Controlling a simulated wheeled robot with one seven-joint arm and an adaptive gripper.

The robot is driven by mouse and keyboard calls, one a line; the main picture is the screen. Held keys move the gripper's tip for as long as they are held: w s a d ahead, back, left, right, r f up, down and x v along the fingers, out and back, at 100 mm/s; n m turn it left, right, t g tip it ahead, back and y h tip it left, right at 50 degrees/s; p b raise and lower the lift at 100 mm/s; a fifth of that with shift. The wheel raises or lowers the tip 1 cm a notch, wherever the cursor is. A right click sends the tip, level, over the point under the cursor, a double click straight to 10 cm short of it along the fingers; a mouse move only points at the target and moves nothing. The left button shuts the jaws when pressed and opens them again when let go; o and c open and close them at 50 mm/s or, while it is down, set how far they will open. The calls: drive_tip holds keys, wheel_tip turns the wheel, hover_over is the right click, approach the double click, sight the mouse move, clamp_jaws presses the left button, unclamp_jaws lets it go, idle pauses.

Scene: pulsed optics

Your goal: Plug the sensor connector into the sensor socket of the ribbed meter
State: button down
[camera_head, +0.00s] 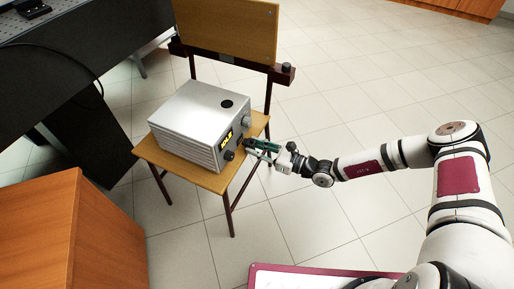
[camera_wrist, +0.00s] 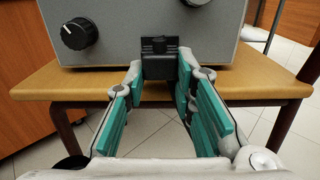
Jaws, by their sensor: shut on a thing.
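The ribbed meter (camera_head: 190,112) is a grey metal box with ribbed side panels, standing on a wooden chair. Its front panel has a lit yellow display (camera_head: 227,138) and dark knobs. My gripper (camera_head: 258,146) is level with the lower front of the meter, at the seat's right edge. In the wrist view its teal-padded fingers are shut on a small black sensor connector (camera_wrist: 158,66). The connector is right in front of the meter's lower front face (camera_wrist: 120,46). I cannot tell whether it touches or enters the panel. The sensor socket is not visible, likely hidden behind the connector.
The chair seat (camera_wrist: 262,84) lies just below my fingers, and its backrest (camera_head: 228,28) rises behind the meter. A black bench (camera_head: 60,75) with a cable stands at left, and a wooden cabinet (camera_head: 40,225) at lower left. The tiled floor on the right is clear.

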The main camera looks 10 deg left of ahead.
drive_tip(key=shift+w+a, duration=0.2)
drive_tip(key=shift+a, duration=0.35)
drive_tip(key=shift+w+a, duration=0.1)
drive_tip(key=shift+a, duration=0.25)
drive_tip(key=shift+w+a, duration=0.1)
drive_tip(key=shift+a, duration=0.1)
drive_tip(key=c, duration=1.3)
unclamp_jaws()
drive_tip(key=shift+d, duration=0.15)
drive_tip(key=v, duration=1.5)
drive_tip(key=shift+d+p, duration=0.3)
drive_tip(key=shift+d, duration=0.05)
